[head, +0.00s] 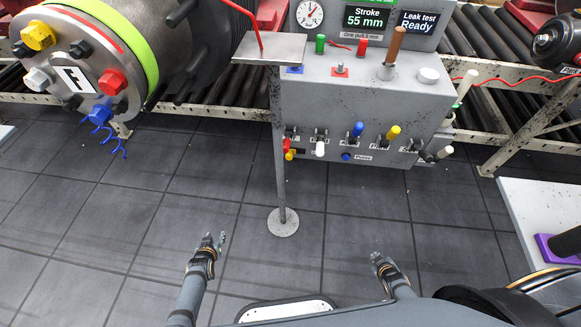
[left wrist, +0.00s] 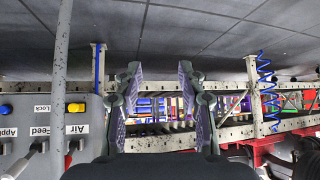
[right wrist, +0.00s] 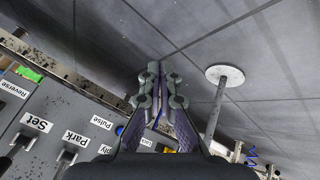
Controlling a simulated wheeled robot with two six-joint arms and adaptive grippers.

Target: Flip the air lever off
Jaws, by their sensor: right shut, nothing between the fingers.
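The air lever (head: 287,144), with a red grip, is the leftmost of the lever row on the front of the grey control box (head: 350,100). In the left wrist view the Air label (left wrist: 75,130) appears upside down at the left, with a yellow button (left wrist: 75,107) beside it; the lever there is partly cut by a post. My left gripper (head: 222,240) is open and empty, in front of and below the box, clear of the lever. My right gripper (head: 377,257) is shut and empty, low in front of the box; its fingers (right wrist: 158,70) are together in the right wrist view.
A thin post (head: 280,150) with a round foot carries a small plate left of the box, close beside the air lever. White, blue and yellow levers (head: 392,133) stand to its right. A large cylinder (head: 100,60) is at the left. The floor in front is clear.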

